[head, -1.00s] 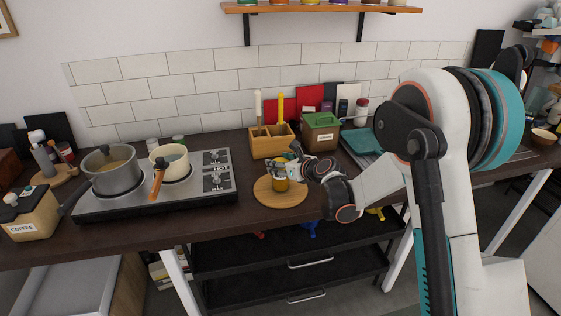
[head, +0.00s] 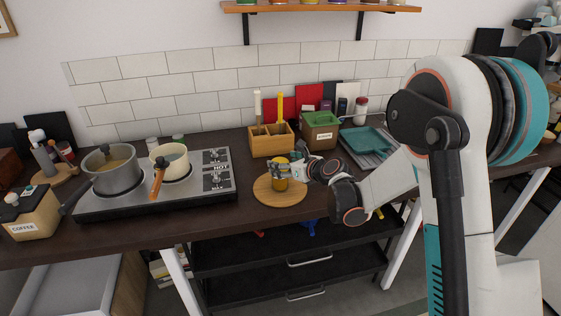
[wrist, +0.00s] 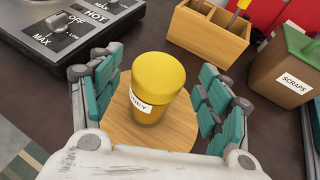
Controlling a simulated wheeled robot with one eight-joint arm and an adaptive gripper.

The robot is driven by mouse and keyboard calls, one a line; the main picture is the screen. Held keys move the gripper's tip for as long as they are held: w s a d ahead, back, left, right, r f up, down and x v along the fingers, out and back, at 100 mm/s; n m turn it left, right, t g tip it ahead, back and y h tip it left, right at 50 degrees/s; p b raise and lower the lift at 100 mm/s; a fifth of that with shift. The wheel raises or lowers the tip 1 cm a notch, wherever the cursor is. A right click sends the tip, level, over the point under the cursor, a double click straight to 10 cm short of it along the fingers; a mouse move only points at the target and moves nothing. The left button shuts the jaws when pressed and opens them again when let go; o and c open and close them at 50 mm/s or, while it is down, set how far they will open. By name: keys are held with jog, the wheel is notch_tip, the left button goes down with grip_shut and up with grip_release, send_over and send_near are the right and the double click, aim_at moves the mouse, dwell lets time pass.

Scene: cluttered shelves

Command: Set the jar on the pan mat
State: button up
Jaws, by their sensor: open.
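The jar (wrist: 155,84) has a yellow lid, an amber body and a white label. It stands upright on the round wooden pan mat (wrist: 180,133) in the wrist view. In the head view the jar (head: 281,170) is partly hidden by my gripper (head: 290,172), and the pan mat (head: 275,200) lies on the dark counter. In the wrist view my gripper's teal-padded fingers (wrist: 155,95) are open on both sides of the jar, with visible gaps between fingers and jar.
A stove (head: 208,190) with two pots is left of the mat. A wooden utensil box (head: 268,144) and a green-lidded scraps bin (head: 320,132) stand behind it. A teal pan (head: 368,142) lies to the right. The counter's front edge is close to the mat.

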jog(key=s+d+r+n+g+h+p, duration=0.1)
jog(key=s+d+r+n, duration=0.35)
jog(key=s, duration=0.35)
jog(key=s+d+r+n+h, duration=0.2)
jog(key=s+d+r+n, duration=0.25)
jog(key=s, duration=0.25)
jog(key=s+d+r+n+g+h+p, duration=0.1)
jog(key=s+d+r+n, duration=0.2)
jog(key=s+r+n, duration=0.4)
jog(key=s+d+f+n+h, duration=0.1)
jog(key=s+d+n, duration=0.2)
jog(key=s, duration=0.3)
jog(key=s+d+f+n+g+h, duration=0.1)
jog(key=s+d+n+h, duration=0.1)
jog(key=s+n, duration=0.3)
jog(key=s+d+f+n+h, duration=0.1)
jog(key=s+d+n, duration=0.3)
jog(key=s, duration=0.4)
jog(key=shift+s+d+g+h, duration=0.2)
jog(key=shift+s+g+h, duration=0.1)
jog(key=shift+s, duration=0.1)
